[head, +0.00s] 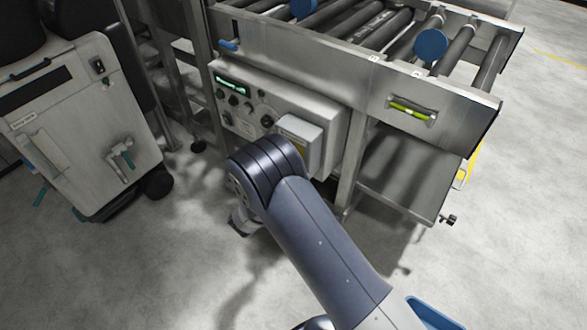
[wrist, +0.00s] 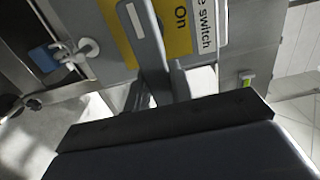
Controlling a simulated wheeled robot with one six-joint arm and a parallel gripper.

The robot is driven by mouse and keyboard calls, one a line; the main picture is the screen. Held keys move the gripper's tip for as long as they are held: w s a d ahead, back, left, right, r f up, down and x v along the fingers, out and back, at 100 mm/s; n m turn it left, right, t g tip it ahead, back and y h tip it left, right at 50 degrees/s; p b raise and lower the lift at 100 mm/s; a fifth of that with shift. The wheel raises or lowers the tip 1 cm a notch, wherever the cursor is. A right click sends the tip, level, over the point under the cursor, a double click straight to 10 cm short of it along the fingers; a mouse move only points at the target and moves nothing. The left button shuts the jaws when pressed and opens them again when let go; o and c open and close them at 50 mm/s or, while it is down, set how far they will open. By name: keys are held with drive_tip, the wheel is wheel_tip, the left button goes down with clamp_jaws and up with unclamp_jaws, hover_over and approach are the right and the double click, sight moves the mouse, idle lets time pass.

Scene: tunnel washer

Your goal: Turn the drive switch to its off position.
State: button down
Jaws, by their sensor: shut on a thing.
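The drive switch's yellow plate (wrist: 180,40) is in the wrist view, with the word "On" and part of a white "switch" label, both turned sideways. The grey switch handle (wrist: 143,35), with a white mark near its top end, lies across the plate just left of "On". My gripper (wrist: 168,85) is at the lower part of the handle and shut on it; my own dark wrist part hides much of the contact. No off mark shows. In the head view, the grey switch box (head: 303,137) is on the machine's front, and my arm hides the handle and gripper.
A control panel (head: 243,105) with a lit display and several knobs is left of the switch box. A roller conveyor (head: 440,90) stands above. A grey cabinet (head: 70,125) on casters stands at left.

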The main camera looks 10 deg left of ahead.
drive_tip(key=c, duration=1.2)
unclamp_jaws()
drive_tip(key=shift+c, duration=0.2)
drive_tip(key=v, duration=1.1)
drive_tip(key=shift+d, duration=0.1)
drive_tip(key=x, duration=1.1)
drive_tip(key=shift+f, duration=0.1)
